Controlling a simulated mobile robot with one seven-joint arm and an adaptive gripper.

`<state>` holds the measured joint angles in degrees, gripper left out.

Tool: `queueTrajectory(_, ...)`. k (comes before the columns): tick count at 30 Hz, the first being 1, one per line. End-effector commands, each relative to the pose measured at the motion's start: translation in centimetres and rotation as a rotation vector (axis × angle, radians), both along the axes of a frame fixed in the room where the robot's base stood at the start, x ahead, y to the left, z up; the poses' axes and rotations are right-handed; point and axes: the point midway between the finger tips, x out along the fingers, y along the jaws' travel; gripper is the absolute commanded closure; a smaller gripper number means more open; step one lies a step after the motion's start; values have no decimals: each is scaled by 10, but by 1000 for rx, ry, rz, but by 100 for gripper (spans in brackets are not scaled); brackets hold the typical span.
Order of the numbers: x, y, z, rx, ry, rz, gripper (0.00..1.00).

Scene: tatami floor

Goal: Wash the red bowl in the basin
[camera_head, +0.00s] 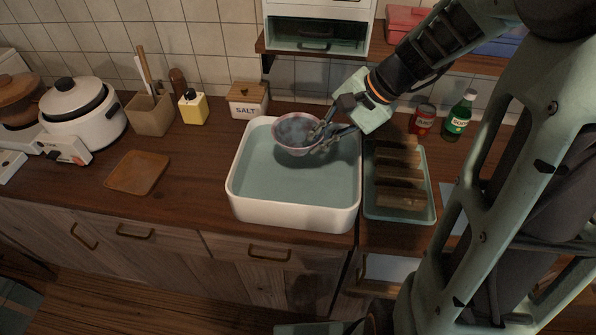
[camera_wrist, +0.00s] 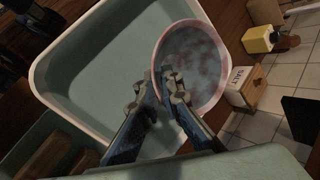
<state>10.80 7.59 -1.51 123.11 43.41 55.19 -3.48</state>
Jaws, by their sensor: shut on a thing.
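The red bowl (camera_head: 296,130) has a pinkish-red rim and a greyish, blotchy inside. It is over the back part of the white basin (camera_head: 240,196), whose inside is pale grey-green. My gripper (camera_head: 322,137) reaches in from the right and is shut on the near right rim of the bowl. In the wrist view the fingers (camera_wrist: 163,88) pinch the edge of the bowl (camera_wrist: 192,55), over the end of the basin (camera_wrist: 75,42). I cannot tell whether the bowl touches the water or the basin floor.
A green rack (camera_head: 399,216) with brown blocks stands right of the basin. A salt box (camera_head: 248,100) and yellow soap bottle (camera_head: 193,108) stand behind left. A green bottle (camera_head: 458,116) and red can (camera_head: 423,120) are at the back right. Counter around the wooden board (camera_head: 138,172) is clear.

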Motion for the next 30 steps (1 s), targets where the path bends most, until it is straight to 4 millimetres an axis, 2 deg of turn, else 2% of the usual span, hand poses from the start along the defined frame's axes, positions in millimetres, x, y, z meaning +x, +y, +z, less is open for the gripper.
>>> queueTrajectory(11,0,0,3,0,0,0,100)
queueTrajectory(23,0,0,39,1,-1,1,100)
queueTrajectory(30,0,0,40,1,-1,0,100)
